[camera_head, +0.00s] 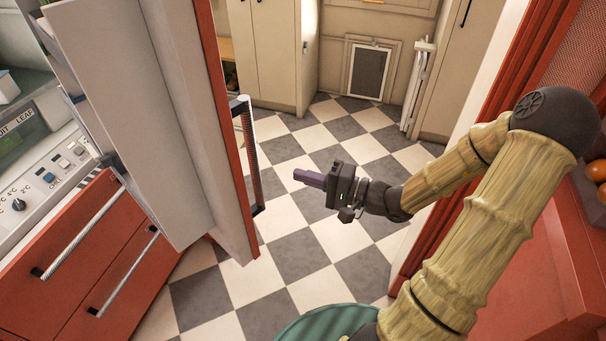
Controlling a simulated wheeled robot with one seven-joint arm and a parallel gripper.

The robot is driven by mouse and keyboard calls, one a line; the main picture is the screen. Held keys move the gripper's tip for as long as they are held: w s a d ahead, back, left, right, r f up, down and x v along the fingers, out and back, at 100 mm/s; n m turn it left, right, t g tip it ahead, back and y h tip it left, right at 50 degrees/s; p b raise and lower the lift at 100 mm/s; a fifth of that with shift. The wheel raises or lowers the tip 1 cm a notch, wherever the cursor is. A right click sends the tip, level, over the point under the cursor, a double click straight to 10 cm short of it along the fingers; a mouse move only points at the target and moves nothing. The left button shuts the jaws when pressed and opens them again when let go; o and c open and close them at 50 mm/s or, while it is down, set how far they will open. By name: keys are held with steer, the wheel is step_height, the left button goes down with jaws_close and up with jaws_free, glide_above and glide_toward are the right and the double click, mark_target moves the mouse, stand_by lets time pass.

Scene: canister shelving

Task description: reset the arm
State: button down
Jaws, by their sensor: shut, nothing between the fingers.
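My gripper (312,179) is in the middle of the head view, at the end of my bamboo-like arm (465,235). Its purple fingers are together and point left, with nothing held between them. It hangs in free air above the checkered floor. The arm comes up from the bottom, bends at a dark joint at the right, and reaches back left to the gripper. No canister shows clearly.
An open door (150,110) with a red edge and a dark handle (249,155) stands left of my gripper. Red drawers (95,265) and a control panel (45,185) are at the left. A red frame and oranges (597,171) are at the right. The checkered floor (300,240) is clear.

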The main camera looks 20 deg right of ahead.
steer(key=shift+w, duration=0.1)
steer(key=s+a+f+n+g+h, duration=0.45)
steer(key=s+a+f+g, duration=0.25)
steer(key=s+g, duration=0.4)
steer(key=s+d+f+n+g+h, duration=0.1)
steer(key=s+d+f+n+h, duration=0.1)
steer(key=s+d+h, duration=0.3)
steer(key=w+d+r+n+t+h, duration=0.1)
steer(key=w+r+t+h, duration=0.2)
steer(key=w+r+h, duration=0.1)
steer(key=shift+w+d+r, duration=0.15)
steer(key=shift+w+r, duration=0.45)
steer(key=shift+w, duration=0.4)
steer(key=shift+h, duration=0.25)
